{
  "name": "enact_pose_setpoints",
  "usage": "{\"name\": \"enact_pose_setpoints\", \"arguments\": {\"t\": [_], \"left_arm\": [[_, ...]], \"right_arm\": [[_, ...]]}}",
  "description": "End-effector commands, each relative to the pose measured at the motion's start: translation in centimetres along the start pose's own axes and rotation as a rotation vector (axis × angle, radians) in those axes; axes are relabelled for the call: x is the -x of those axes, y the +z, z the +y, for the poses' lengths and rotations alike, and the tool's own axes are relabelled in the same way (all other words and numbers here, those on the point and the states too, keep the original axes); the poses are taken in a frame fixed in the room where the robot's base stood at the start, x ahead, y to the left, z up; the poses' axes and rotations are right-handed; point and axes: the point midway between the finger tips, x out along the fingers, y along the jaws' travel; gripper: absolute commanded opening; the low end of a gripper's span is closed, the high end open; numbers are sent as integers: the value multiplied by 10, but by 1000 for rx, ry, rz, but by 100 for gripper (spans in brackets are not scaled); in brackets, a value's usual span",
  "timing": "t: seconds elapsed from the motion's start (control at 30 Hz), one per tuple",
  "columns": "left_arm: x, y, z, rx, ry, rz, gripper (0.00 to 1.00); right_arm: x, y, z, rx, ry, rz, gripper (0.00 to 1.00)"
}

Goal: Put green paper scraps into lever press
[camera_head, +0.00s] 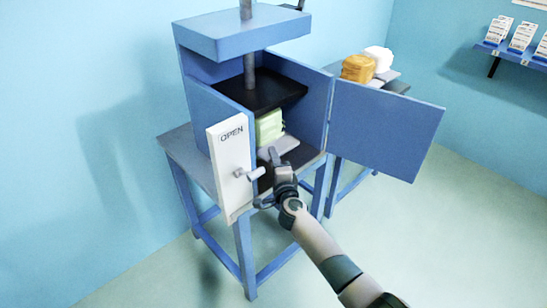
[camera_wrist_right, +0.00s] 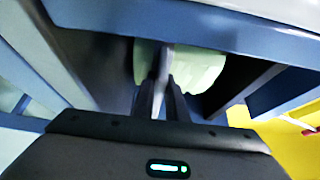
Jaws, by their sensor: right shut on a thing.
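The lever press (camera_head: 247,40) is a blue box on a blue-legged stand, with its doors open and a black plate (camera_head: 262,90) raised inside. The green paper scraps (camera_head: 268,125) form a pale green block inside the lower chamber, below that plate. They also show in the right wrist view (camera_wrist_right: 205,68), just ahead of the fingers. My right gripper (camera_head: 276,160) is at the chamber's front opening. It is shut on a pale grey flat piece (camera_head: 285,145), which lies in front of or under the scraps; I cannot tell which. My left gripper is not in view.
A white panel marked OPEN (camera_head: 231,165) with a handle hangs at the left of the opening. A blue door (camera_head: 385,130) swings out to the right. Behind it, orange (camera_head: 358,68) and white (camera_head: 378,57) bundles lie on another stand. A wall shelf (camera_head: 520,57) holds boxes.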

Motion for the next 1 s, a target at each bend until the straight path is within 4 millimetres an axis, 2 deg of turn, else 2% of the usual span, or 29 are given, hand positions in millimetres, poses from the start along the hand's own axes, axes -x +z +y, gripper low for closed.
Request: {"name": "enact_pose_setpoints", "arguments": {"t": [1.0], "left_arm": [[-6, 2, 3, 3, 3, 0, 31]], "right_arm": [[0, 0, 10, 0, -1, -1, 0]]}}
